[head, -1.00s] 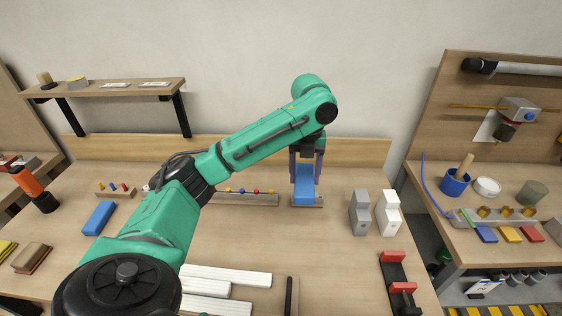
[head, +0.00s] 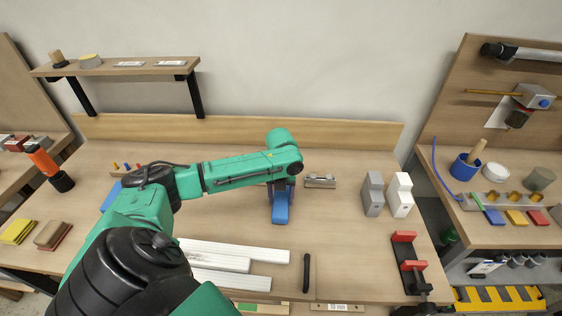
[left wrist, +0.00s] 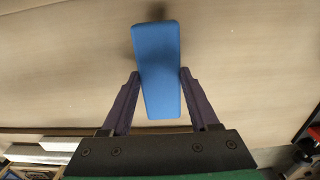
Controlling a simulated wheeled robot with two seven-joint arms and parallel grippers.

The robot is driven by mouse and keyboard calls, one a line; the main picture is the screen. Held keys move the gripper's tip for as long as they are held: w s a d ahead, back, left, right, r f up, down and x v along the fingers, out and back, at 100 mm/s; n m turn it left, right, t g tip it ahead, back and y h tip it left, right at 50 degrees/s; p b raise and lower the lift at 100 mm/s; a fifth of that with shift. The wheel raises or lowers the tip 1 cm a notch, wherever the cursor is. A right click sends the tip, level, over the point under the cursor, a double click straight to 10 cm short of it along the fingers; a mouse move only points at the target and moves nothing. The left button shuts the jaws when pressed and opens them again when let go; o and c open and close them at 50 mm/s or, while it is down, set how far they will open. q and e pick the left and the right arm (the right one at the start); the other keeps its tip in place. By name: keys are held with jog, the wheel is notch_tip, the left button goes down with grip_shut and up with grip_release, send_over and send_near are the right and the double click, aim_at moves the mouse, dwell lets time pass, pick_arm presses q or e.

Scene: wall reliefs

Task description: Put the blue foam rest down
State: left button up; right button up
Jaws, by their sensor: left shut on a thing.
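The blue foam rest (head: 281,208) is a long blue block over the middle of the wooden workbench. My left gripper (head: 281,188) is shut on it, from above in the head view. In the left wrist view the foam rest (left wrist: 160,60) sits between the two dark fingers, its far end pointing to the top of the picture. A dark shadow shows by that far end. I cannot tell whether the rest touches the bench. My right gripper is not in view.
A small metal holder (head: 320,181) lies right of the foam rest. White bars (head: 235,252) and a black bar (head: 307,272) lie in front. Bench between the foam rest and the red-and-black fixture (head: 406,258) is mostly clear.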

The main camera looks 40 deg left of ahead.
aim_at(282, 200)
pick_arm(q)
notch_tip(282, 200, down, 2)
jog(key=shift+w+d+f, duration=0.1)
jog(key=shift+f, duration=0.1)
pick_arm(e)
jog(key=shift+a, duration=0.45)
pick_arm(q)
jog(key=o, duration=1.3)
jog(key=shift+o, duration=0.2)
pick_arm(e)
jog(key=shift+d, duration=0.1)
pick_arm(q)
jog(key=shift+r, duration=0.35)
notch_tip(282, 200, up, 12)
jog(key=b, duration=0.1)
jog(key=shift+f, duration=0.2)
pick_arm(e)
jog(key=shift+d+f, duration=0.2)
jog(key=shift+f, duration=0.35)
